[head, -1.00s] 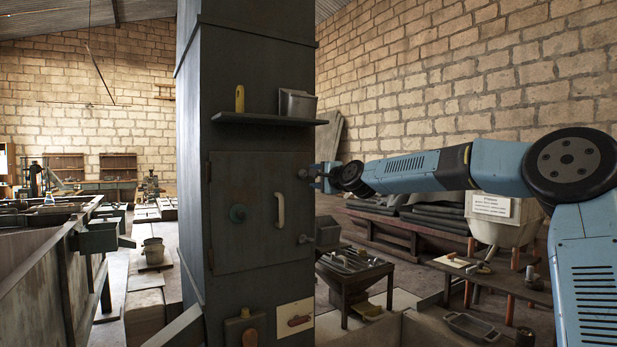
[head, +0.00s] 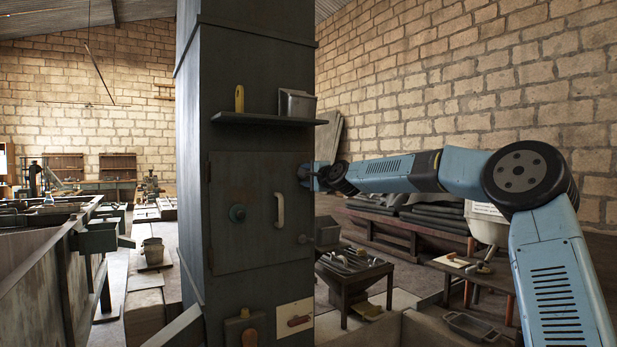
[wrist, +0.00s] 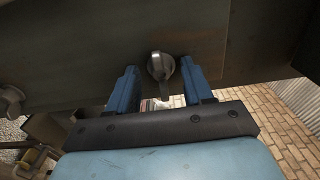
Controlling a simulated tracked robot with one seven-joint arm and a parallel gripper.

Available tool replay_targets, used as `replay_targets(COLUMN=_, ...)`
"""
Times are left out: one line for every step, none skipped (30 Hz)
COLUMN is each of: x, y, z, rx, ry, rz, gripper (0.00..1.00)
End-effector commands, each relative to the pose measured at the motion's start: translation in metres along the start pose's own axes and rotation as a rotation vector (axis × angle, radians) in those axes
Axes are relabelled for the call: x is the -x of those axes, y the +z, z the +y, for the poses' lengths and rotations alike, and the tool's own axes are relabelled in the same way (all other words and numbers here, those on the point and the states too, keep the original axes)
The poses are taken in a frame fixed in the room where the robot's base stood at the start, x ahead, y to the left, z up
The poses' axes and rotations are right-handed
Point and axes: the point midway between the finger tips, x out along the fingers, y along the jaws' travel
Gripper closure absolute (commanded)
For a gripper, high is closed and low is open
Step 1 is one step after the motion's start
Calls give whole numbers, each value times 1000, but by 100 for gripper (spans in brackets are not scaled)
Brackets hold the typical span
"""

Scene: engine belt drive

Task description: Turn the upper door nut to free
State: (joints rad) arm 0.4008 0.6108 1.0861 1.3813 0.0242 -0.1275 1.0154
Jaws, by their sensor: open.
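The upper door nut (wrist: 158,65) is a grey metal wing-shaped piece on the dark door face. In the wrist view it sits between the two blue fingers of my gripper (wrist: 159,72), with a gap to each finger. In the head view my gripper (head: 309,175) is at the upper right edge of the closed door (head: 245,210) and largely hides this nut. My gripper is open. The lower door nut (head: 304,239) sticks out below it, and a similar nut (wrist: 12,98) shows at the left in the wrist view.
A tool stand (head: 352,272) is below my arm at the right.

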Motion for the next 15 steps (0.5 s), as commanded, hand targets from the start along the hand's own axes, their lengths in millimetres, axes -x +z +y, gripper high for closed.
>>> replay_targets(x=0, y=0, z=0, rx=0, ry=0, rz=0, gripper=49)
replay_targets(x=0, y=0, z=0, rx=0, ry=0, rz=0, gripper=51)
replay_targets(x=0, y=0, z=0, rx=0, ry=0, rz=0, gripper=55)
replay_targets(x=0, y=0, z=0, rx=0, ry=0, rz=0, gripper=58)
replay_targets(x=0, y=0, z=0, rx=0, ry=0, rz=0, gripper=61)
replay_targets(x=0, y=0, z=0, rx=0, ry=0, rz=0, gripper=65)
replay_targets(x=0, y=0, z=0, rx=0, ry=0, rz=0, gripper=68)
replay_targets(x=0, y=0, z=0, rx=0, ry=0, rz=0, gripper=70)
replay_targets(x=0, y=0, z=0, rx=0, ry=0, rz=0, gripper=74)
replay_targets(x=0, y=0, z=0, rx=0, ry=0, rz=0, gripper=77)
replay_targets(x=0, y=0, z=0, rx=0, ry=0, rz=0, gripper=80)
replay_targets(x=0, y=0, z=0, rx=0, ry=1, rz=0, gripper=84)
replay_targets(x=0, y=0, z=0, rx=0, ry=1, rz=0, gripper=87)
replay_targets(x=0, y=0, z=1, rx=0, ry=1, rz=0, gripper=90)
replay_targets(x=0, y=0, z=1, rx=0, ry=1, rz=0, gripper=93)
